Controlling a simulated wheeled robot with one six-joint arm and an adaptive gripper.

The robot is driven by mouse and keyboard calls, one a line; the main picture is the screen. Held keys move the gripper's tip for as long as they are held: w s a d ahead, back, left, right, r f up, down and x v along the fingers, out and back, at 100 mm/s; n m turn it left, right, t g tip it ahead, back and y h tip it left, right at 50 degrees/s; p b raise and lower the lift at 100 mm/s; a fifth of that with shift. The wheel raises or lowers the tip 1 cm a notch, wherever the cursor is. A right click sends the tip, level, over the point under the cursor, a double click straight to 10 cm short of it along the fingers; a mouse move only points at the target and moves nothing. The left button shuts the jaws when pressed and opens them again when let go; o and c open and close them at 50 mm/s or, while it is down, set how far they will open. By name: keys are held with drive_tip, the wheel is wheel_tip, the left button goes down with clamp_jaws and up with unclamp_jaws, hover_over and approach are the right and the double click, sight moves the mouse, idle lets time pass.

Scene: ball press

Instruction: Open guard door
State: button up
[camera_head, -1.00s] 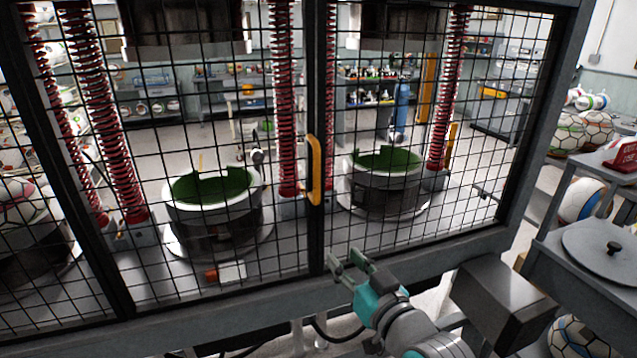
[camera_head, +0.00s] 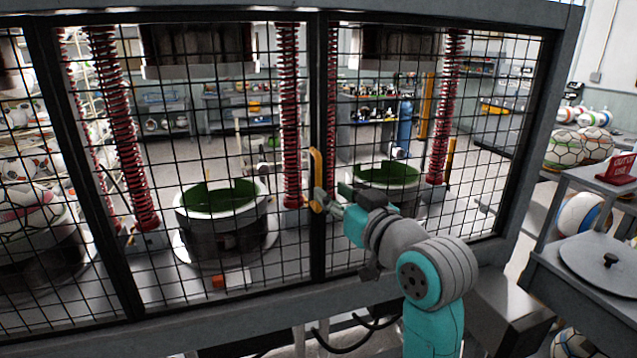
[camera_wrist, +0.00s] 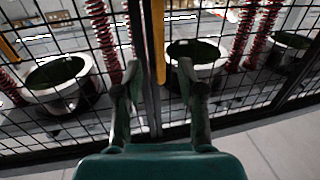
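The guard door is a black wire-mesh panel in a dark frame (camera_head: 318,255), standing in front of the presses. It appears shut. An upright yellow handle (camera_head: 316,172) sits at the middle upright of the frame. My gripper (camera_head: 327,203) is at the lower part of the handle, coming from the right. In the wrist view the two fingers of my gripper (camera_wrist: 158,75) are apart, with the yellow handle (camera_wrist: 158,38) showing between them. I cannot tell whether either finger touches it. In the head view the fingertips partly overlap the handle's lower end.
Behind the mesh stand round press moulds with green insides (camera_head: 222,197) (camera_head: 388,174) and red springs (camera_head: 290,120). A dark grey box (camera_head: 510,305) is below right of my arm. A side table with a round lid (camera_head: 607,262) and shelved balls are at the right.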

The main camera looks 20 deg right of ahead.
sight(320, 184)
drive_tip(key=shift+w+a, duration=0.2)
drive_tip(key=shift+w, duration=0.85)
drive_tip(key=shift+w+a, duration=0.2)
drive_tip(key=shift+w, duration=0.8)
drive_tip(key=shift+w+a, duration=0.2)
drive_tip(key=shift+w, duration=0.85)
clamp_jaws()
